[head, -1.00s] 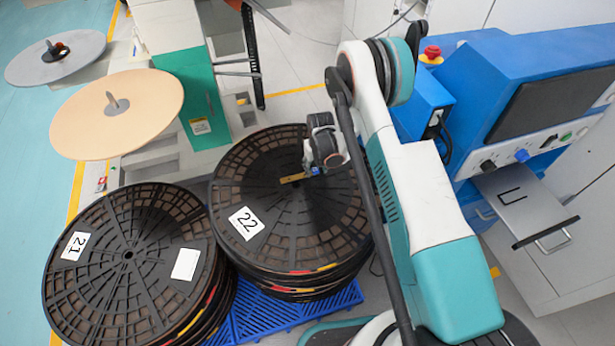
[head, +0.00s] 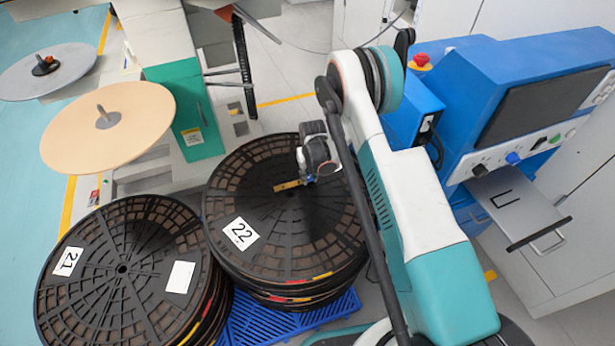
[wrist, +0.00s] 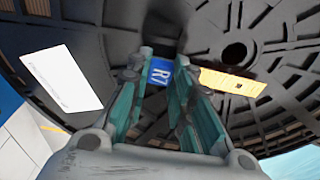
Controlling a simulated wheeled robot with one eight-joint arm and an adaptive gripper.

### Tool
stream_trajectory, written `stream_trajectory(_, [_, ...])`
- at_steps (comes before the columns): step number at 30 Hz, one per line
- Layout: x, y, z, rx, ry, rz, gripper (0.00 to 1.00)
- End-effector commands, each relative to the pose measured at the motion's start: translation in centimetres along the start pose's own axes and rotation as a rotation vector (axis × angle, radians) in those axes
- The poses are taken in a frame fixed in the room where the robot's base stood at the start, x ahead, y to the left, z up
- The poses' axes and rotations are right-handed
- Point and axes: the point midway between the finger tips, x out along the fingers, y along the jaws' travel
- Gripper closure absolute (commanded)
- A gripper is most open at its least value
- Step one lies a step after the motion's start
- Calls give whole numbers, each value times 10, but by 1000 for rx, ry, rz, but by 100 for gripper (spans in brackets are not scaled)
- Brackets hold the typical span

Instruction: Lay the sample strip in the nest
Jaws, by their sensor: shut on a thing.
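The sample strip (head: 288,185) is a thin yellow-brown piece, held over the top of the black reel marked 22 (head: 330,235). In the wrist view its perforated yellow end (wrist: 233,82) sticks out to the right, and its blue end marked R7 (wrist: 160,72) lies between my fingertips. My gripper (head: 308,177) is shut on the blue end. I cannot tell whether the strip touches the reel. A dark U-shaped outline, which looks like the nest (head: 510,196), is on the grey drawer plate (head: 535,215) of the blue machine, at right. Nothing lies in it.
A reel stack marked 21 (head: 125,270) stands left of the 22 stack, on a blue pallet (head: 290,318). Behind are a tan disc (head: 80,140) and a grey disc (head: 25,78). The blue machine (head: 490,80) has a red button; its drawer handle (head: 550,240) juts forward.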

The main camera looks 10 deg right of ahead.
Motion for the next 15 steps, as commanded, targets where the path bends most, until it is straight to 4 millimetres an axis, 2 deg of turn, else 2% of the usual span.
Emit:
stream_trajectory(5, [-28,0,-3,0,0,0,100])
stream_trajectory(15, [-117,0,-14,0,0,0,100])
